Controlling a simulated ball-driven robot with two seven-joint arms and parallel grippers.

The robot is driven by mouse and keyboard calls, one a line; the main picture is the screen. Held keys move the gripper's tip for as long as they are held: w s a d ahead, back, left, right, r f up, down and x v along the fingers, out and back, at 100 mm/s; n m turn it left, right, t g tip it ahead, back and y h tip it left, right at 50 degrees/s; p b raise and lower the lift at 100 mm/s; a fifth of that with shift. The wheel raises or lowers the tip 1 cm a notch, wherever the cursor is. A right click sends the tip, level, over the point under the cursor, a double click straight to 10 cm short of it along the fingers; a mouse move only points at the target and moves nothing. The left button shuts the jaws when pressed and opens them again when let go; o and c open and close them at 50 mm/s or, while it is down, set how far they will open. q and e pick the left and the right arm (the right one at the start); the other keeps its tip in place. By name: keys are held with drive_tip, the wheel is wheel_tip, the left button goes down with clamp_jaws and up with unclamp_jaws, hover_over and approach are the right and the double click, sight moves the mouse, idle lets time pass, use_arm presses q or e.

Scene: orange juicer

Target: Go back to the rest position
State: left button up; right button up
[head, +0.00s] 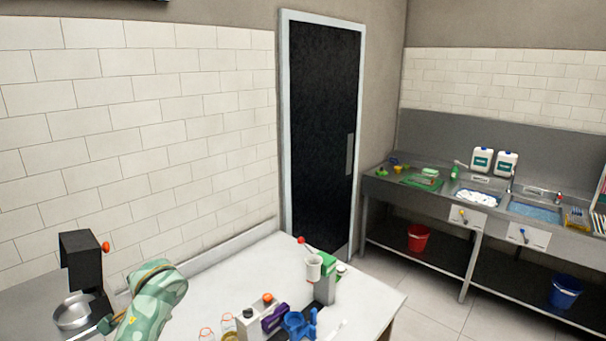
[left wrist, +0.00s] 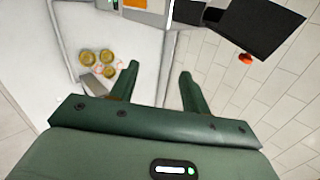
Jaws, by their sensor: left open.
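My left arm, pale green, comes into the head view at the lower left, above the white counter (head: 240,270). Its gripper is not clearly visible there. In the left wrist view my left gripper (left wrist: 158,72) has its two dark green fingers spread apart with nothing between them. A black juicer (head: 80,258) with an orange-red knob stands left of the arm in the head view, with a metal bowl (head: 75,318) at its foot. The juicer also shows at the upper right of the left wrist view (left wrist: 262,25). My right gripper is not in view.
On the counter stand a white cup (head: 313,268), a green and white carton (head: 326,286), a purple box (head: 274,318) and a blue object (head: 297,325). Several round yellowish things (left wrist: 88,57) lie in the wrist view. A tiled wall (head: 150,120) borders the counter; its back middle is clear.

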use_arm(q)
drive_tip(key=s+d+f+n+t+h, duration=0.1)
drive_tip(key=s+d+f, duration=0.15)
drive_tip(key=s, duration=0.65)
drive_tip(key=s+d+f+h, duration=0.1)
drive_tip(key=s+f, duration=0.2)
drive_tip(key=s, duration=0.6)
drive_tip(key=s+d+f+n+t, duration=0.1)
drive_tip(key=s+d+f, duration=0.15)
drive_tip(key=s, duration=0.65)
drive_tip(key=s+d+f+g+h+b, duration=0.25)
drive_tip(key=f+b, duration=0.55)
drive_tip(key=f, duration=1.3)
drive_tip(key=s+d+f+g+h+b, duration=0.2)
drive_tip(key=f+b, duration=0.5)
drive_tip(key=f, duration=1.4)
drive_tip(key=s+f+n+g+b, duration=0.1)
drive_tip(key=s+f+b, duration=0.6)
drive_tip(key=s+f, duration=0.3)
drive_tip(key=s+f+n+g+b, duration=0.1)
drive_tip(key=s+f+n+b, duration=0.1)
drive_tip(key=s+f+b, duration=0.4)
drive_tip(key=s+f, duration=0.5)
drive_tip(key=f, duration=0.8)
drive_tip(key=shift+a+f+h+b, duration=0.15)
drive_tip(key=shift+f+h+b, duration=0.05)
drive_tip(key=shift+h+b, duration=0.15)
